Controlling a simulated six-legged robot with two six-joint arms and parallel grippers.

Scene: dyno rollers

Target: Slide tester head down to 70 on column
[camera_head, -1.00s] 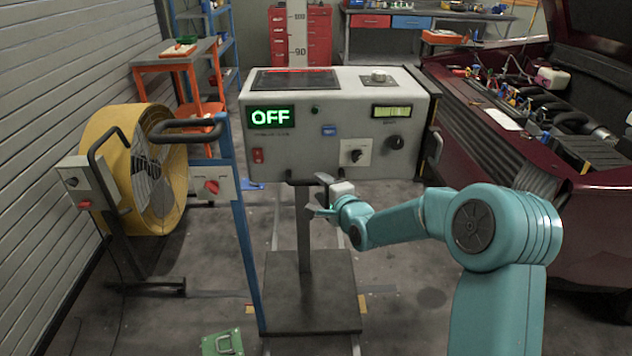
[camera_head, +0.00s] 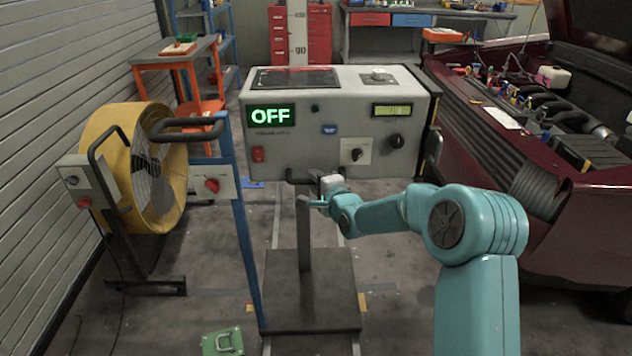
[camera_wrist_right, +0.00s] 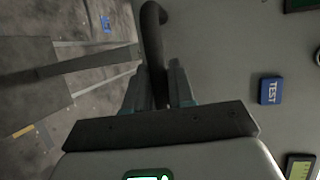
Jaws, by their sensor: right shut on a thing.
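The grey tester head (camera_head: 335,120), a wide box with a green OFF display, sits on an upright column (camera_head: 297,30). Above the box the column's scale shows 90 and 100; the part of the scale behind the box is hidden. The lower post (camera_head: 304,232) stands on a dark base plate (camera_head: 310,295). My right gripper (camera_head: 314,190) is at that handle, below the box front. In the right wrist view my gripper (camera_wrist_right: 158,78) has its fingers closed around the handle. My left gripper is out of view.
A yellow fan (camera_head: 150,170) and a blue post (camera_head: 240,220) with a control box stand at the left. A dark red car (camera_head: 580,210) with its bonnet open is at the right. A green case (camera_head: 222,342) lies on the floor in front.

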